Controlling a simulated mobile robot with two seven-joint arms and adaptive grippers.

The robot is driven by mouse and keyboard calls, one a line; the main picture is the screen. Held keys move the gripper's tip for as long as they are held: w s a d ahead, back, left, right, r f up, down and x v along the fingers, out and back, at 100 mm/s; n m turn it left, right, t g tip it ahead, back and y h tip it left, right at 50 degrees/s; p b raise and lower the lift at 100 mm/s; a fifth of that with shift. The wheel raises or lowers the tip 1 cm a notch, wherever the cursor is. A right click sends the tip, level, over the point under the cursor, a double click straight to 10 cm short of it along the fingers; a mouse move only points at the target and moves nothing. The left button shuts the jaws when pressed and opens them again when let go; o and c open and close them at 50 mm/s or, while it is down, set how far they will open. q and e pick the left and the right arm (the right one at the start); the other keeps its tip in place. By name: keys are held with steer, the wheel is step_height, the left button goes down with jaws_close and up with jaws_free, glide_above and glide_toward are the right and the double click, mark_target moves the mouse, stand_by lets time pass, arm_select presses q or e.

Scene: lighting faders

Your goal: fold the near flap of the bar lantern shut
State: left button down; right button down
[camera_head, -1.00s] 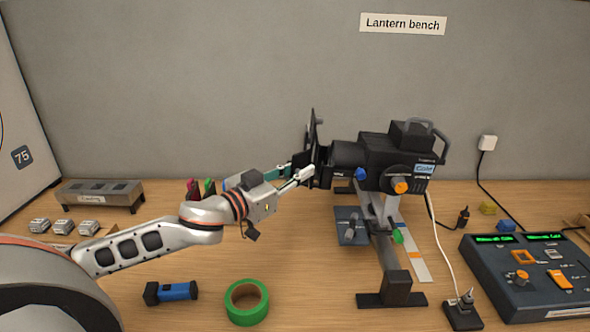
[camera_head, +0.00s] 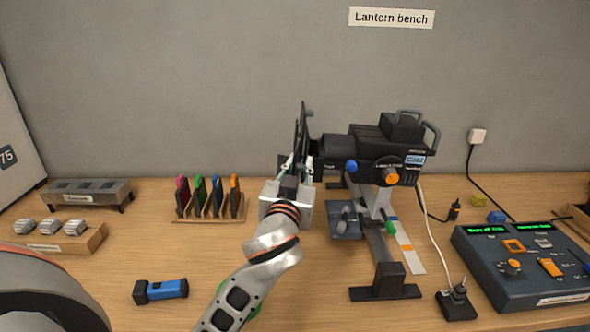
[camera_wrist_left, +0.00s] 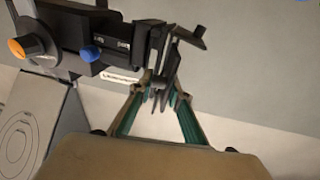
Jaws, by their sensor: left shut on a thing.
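The black bar lantern (camera_head: 372,152) stands on its stand, its nose pointing left, with dark flaps (camera_head: 302,125) upright at its front end. It also shows in the left wrist view (camera_wrist_left: 75,35), at upper left. My left gripper (camera_head: 299,168) is at the lower, near side of the flaps. In the left wrist view its fingers (camera_wrist_left: 161,82) close in on the near flap's dark plate, and the jaws are shut on it. The near flap's hinge and exact angle are hard to make out. My right gripper is out of view.
A rack of coloured cards (camera_head: 208,205) stands left of my arm. A blue torch (camera_head: 163,290) lies in front. The lantern's stand (camera_head: 385,287) and a control desk (camera_head: 525,262) fill the right. Green tape is mostly hidden behind my arm.

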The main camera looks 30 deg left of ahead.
arm_select(q)
steer(key=shift+w+d+n+y+b, duration=0.2)
steer(key=shift+d+n+y+b, duration=0.3)
steer(key=shift+y, duration=0.2)
steer(key=shift+w+n+g+y+b, duration=0.1)
steer(key=shift+n+g+y+b, duration=0.2)
steer(key=shift+n+y+b, duration=0.1)
steer(key=shift+w+d+r+n+g+y+b, duration=0.15)
steer(key=shift+n+g+y+b, duration=0.2)
steer(key=shift+y, duration=0.25)
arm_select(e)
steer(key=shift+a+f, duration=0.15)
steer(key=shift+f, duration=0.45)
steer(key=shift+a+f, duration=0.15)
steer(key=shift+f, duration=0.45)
arm_select(q)
steer(key=c, duration=2.1)
jaws_free()
steer(key=shift+o, duration=0.6)
steer(key=shift+w, duration=0.15)
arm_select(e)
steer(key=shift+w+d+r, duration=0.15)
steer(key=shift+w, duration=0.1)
